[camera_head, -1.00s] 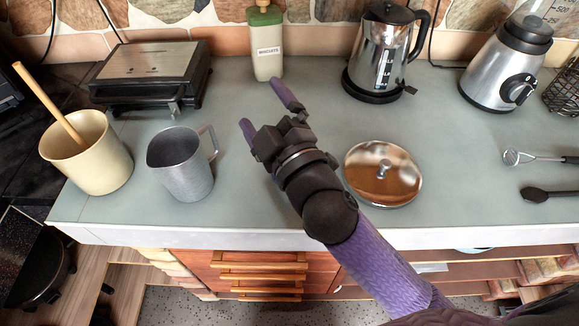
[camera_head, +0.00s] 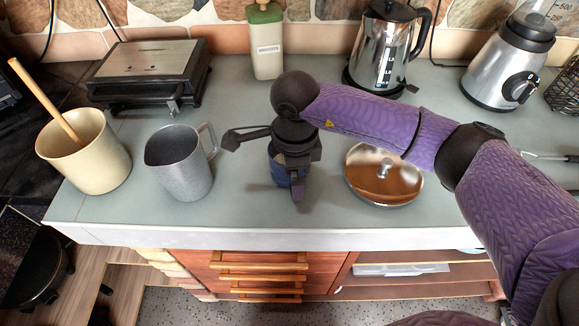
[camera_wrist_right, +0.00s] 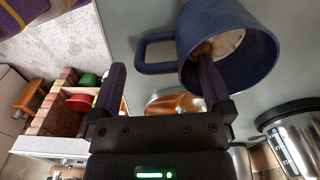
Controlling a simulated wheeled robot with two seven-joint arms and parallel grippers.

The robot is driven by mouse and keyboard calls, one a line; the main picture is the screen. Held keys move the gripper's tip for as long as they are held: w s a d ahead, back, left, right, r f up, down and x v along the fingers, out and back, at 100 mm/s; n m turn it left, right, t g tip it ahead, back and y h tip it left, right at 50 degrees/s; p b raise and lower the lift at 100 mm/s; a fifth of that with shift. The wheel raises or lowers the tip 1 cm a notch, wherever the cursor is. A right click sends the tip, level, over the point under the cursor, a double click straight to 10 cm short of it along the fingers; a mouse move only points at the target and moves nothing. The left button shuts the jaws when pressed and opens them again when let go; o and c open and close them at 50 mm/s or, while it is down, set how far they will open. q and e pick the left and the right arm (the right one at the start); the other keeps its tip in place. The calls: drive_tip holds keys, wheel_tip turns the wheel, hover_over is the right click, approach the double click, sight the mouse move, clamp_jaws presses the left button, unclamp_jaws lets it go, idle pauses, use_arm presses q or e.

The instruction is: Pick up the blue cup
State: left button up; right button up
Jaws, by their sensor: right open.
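The blue cup (camera_wrist_right: 240,62) shows large in the right wrist view, with its open mouth toward the camera and its handle (camera_wrist_right: 153,52) pointing left. My right gripper (camera_wrist_right: 158,75) is open. One finger overlaps the cup's near rim, the other is left of the handle; I cannot tell whether either touches. In the head view my right gripper (camera_head: 294,165) points down over the counter and hides most of the cup (camera_head: 278,173); only a bit of blue shows below it. My left gripper is not in view.
A grey metal jug (camera_head: 180,165) stands left of my gripper and a shiny lid (camera_head: 383,175) lies right. A beige pot (camera_head: 85,160) with a wooden spoon, a grill (camera_head: 150,75), a biscuit jar (camera_head: 266,45), a kettle (camera_head: 378,45) and a blender (camera_head: 500,75) surround. The counter's front edge (camera_head: 280,237) is near.

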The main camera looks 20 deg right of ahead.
wheel_tip(320, 180, down, 4)
drive_tip(key=shift+s+f+b, duration=0.1)
drive_tip(key=shift+f+b, duration=0.05)
drive_tip(key=shift+b, duration=0.15)
clamp_jaws()
